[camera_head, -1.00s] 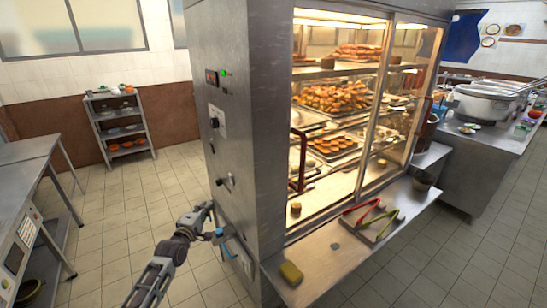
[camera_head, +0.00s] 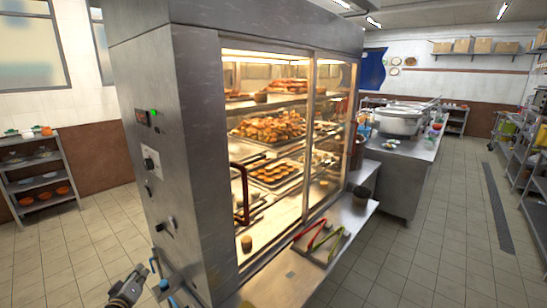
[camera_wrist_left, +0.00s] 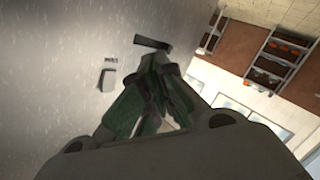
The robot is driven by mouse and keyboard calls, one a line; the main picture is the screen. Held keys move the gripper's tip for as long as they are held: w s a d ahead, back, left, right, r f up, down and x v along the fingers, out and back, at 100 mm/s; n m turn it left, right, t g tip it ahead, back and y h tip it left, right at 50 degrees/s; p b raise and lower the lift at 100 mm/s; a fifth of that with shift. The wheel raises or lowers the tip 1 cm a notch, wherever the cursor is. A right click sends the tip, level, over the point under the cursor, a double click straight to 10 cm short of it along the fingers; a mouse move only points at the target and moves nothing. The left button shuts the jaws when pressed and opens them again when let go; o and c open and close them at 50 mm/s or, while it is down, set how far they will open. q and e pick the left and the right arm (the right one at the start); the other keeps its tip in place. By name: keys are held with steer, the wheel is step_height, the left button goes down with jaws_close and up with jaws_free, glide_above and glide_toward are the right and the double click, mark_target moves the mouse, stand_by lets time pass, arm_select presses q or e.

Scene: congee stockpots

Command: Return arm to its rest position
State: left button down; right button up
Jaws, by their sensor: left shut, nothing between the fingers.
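My left gripper (camera_head: 137,271) shows at the bottom of the head view, left of the steel side of the heated display cabinet (camera_head: 205,130). It is close to the cabinet side, and I cannot tell whether it touches. In the left wrist view, the dark fingers of my left gripper (camera_wrist_left: 160,65) are together, with nothing held between them. The steel panel (camera_wrist_left: 60,60) fills the left of that view. My right gripper is in neither view.
A lever with a blue knob (camera_head: 165,284) sticks out low on the cabinet side. Red and green tongs (camera_head: 320,238) lie on the cabinet's front shelf (camera_head: 285,278). A small rack (camera_head: 40,172) stands at the left wall. Tiled floor (camera_head: 90,235) is open between rack and cabinet.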

arm_select(q)
steer(key=s+a+f+m+g, duration=0.1)
steer(key=s+f+m+g, duration=0.3)
steer(key=f, duration=1)
steer(key=s+f+m+g, duration=0.25)
steer(key=s+f, duration=0.35)
steer(key=f, duration=0.8)
steer(key=s+d+f+m+g, duration=0.2)
steer(key=s+f, duration=0.6)
steer(key=s+d+f+m+g, duration=0.1)
steer(key=s+d+f+m, duration=0.1)
steer(key=s+f, duration=0.65)
steer(key=s+d+f+g, duration=0.1)
steer(key=s+d+f, duration=0.3)
steer(key=s, duration=0.5)
steer(key=s+d+f+g+h, duration=0.1)
steer(key=s+d+f, duration=0.3)
steer(key=s, duration=0.6)
steer(key=s+d+f+g, duration=0.3)
steer(key=s+d, duration=0.3)
steer(key=s, duration=0.4)
steer(key=shift+f+m+h, duration=0.3)
steer(key=shift+f+m, duration=0.15)
steer(key=shift+f, duration=0.15)
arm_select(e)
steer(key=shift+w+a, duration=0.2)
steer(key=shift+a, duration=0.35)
